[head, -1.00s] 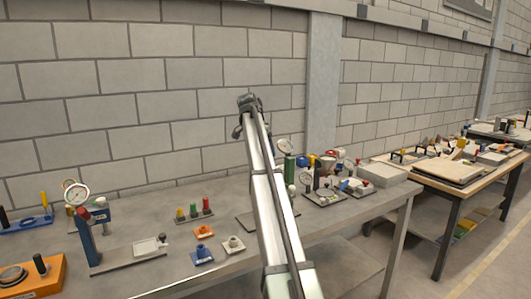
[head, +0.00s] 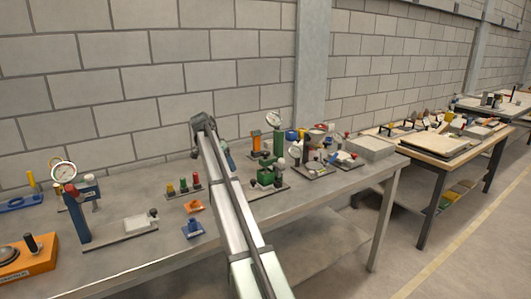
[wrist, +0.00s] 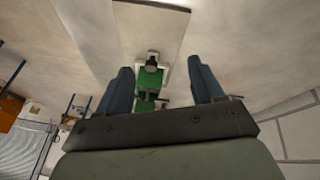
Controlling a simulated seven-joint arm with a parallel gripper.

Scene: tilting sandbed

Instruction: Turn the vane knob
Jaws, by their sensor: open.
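A green device (head: 268,177) with a pale round top stands on a grey plate on the bench, right of my arm in the head view. In the wrist view, a green body (wrist: 149,82) with a dark knob (wrist: 152,66) shows between my fingers, on a light plate. I cannot tell for sure whether this knob is the vane knob. My gripper (wrist: 159,66) is open, with one blue-grey finger on each side of the green body. No contact shows. In the head view my arm hides most of the gripper; a blue-grey part shows beside it.
A gauge on a green post (head: 276,132) stands behind the green device. A cluster of fixtures (head: 318,160) is to the right. A block wall closes the back.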

